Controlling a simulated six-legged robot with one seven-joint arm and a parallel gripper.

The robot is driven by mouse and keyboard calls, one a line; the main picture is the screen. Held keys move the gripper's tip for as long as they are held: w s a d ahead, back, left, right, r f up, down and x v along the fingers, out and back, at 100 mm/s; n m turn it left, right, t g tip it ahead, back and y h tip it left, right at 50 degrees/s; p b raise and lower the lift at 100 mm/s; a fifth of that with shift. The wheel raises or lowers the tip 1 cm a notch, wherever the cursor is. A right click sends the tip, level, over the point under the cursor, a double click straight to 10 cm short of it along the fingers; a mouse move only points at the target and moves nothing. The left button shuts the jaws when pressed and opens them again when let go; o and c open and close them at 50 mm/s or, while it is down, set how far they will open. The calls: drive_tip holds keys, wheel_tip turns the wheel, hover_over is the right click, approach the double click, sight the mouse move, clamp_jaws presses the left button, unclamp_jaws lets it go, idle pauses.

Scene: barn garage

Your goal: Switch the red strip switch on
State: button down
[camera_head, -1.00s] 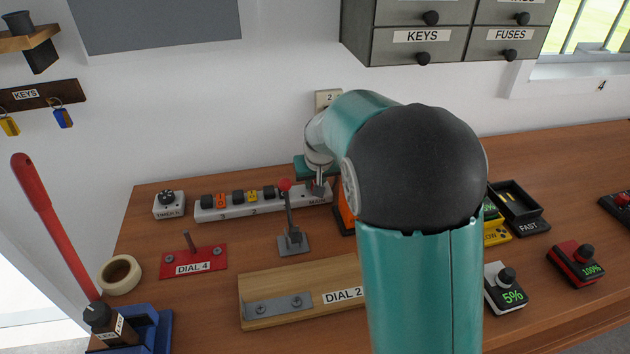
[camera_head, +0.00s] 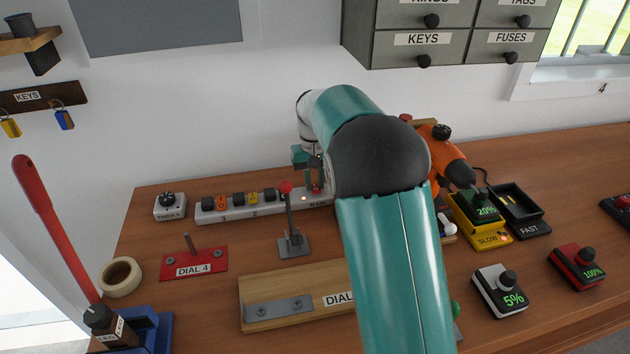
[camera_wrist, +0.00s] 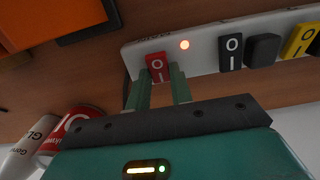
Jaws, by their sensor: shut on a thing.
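The white power strip (camera_head: 225,211) lies at the back of the bench, with MAIN marked at its right end. The red strip switch (camera_wrist: 155,67) is at that end, marked I and O, and a lamp (camera_wrist: 184,45) beside it glows orange. The glow also shows in the head view (camera_head: 303,198). My gripper (camera_wrist: 161,74) is at the strip, its two green fingers shut on the red switch. In the head view, my gripper (camera_head: 314,184) partly covers the switch. The exact tilt of the switch is hard to tell.
A lever with a red knob (camera_head: 287,190) stands just in front of the strip. An orange drill (camera_head: 430,140) and a yellow SLOW charger (camera_head: 480,232) are right of my arm. Black and yellow switches (camera_wrist: 231,52) sit along the strip.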

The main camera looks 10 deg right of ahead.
sight(314, 186)
drive_tip(key=c, duration=1.2)
unclamp_jaws()
drive_tip(key=shift+c, duration=0.2)
wheel_tip(314, 186, up, 14)
drive_tip(key=shift+w, duration=0.25)
